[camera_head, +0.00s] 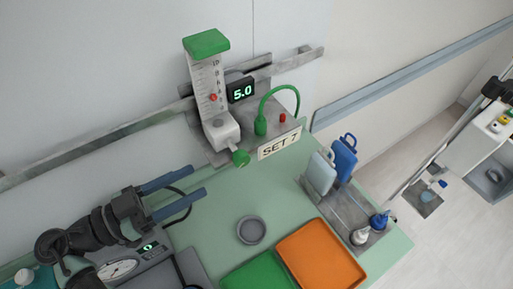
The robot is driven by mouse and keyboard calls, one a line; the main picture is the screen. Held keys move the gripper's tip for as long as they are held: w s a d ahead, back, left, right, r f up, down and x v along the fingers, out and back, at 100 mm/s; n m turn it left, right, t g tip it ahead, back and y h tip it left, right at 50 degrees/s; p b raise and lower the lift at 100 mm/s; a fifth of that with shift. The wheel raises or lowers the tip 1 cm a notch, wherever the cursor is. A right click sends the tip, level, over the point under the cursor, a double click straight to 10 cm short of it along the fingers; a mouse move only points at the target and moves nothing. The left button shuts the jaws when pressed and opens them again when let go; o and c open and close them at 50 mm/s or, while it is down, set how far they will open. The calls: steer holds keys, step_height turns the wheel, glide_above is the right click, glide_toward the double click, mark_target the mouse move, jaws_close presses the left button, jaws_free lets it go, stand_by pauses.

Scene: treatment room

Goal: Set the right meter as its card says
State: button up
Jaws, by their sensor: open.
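A meter (205,95) with a clear scaled tube, a green cap and a red float stands at the back of the table. Its float sits partway up the scale. A small black display (242,91) beside it reads 5.0. A card (279,144) in front of it reads "SET 7". Another device with a dial (117,268) and a small lit display is partly hidden below my arm.
An orange tray (320,255), a green tray (258,275) and a grey round dish (251,230) lie on the green table. A caddy with several bottles (345,158) stands at the right. A rail (90,146) runs along the wall. The table between gripper and dish is clear.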

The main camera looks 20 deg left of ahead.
mark_target(234, 161)
steer(key=p+x, duration=0.5)
steer(key=x, duration=0.5)
steer(key=shift+w+d+r, duration=0.15)
steer(key=shift+w+d, duration=0.1)
steer(key=shift+d, duration=0.05)
steer(key=shift+x, duration=0.8)
steer(key=shift+c, duration=0.3)
steer(key=shift+f, duration=0.25)
jaws_close()
